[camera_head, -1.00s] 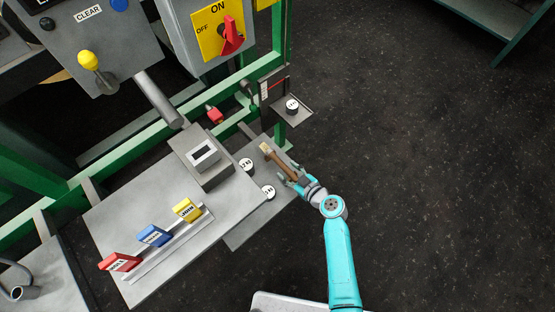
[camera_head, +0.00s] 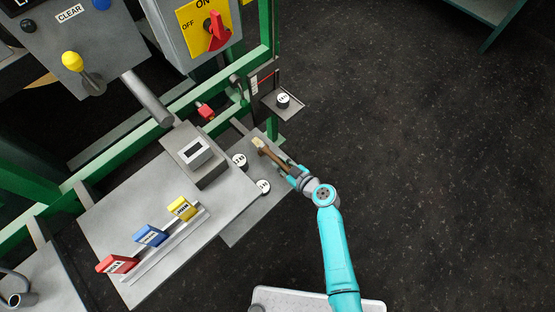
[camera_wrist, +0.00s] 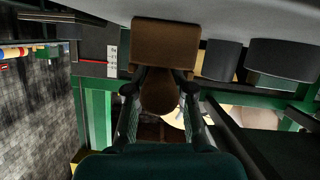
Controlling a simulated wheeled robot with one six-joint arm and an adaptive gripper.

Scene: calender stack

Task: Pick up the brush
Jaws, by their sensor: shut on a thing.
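The brush (camera_head: 270,152) has a brown handle and a pale bristle end that points up and left in the head view. My gripper (camera_head: 291,171) is shut on its handle, at the right edge of the lower grey shelf. In the wrist view the brown brush (camera_wrist: 165,48) stands between the two fingers of my gripper (camera_wrist: 160,100), with its wide block beyond the fingertips. The fingers press on the handle from both sides. I cannot tell whether the brush touches the shelf.
Two round labelled weights (camera_head: 263,187) lie on the lower shelf (camera_head: 245,225). A grey box with a display (camera_head: 195,152) stands on the upper plate, beside red, blue and yellow blocks (camera_head: 150,236). Another weight (camera_head: 283,100) sits on a small bracket.

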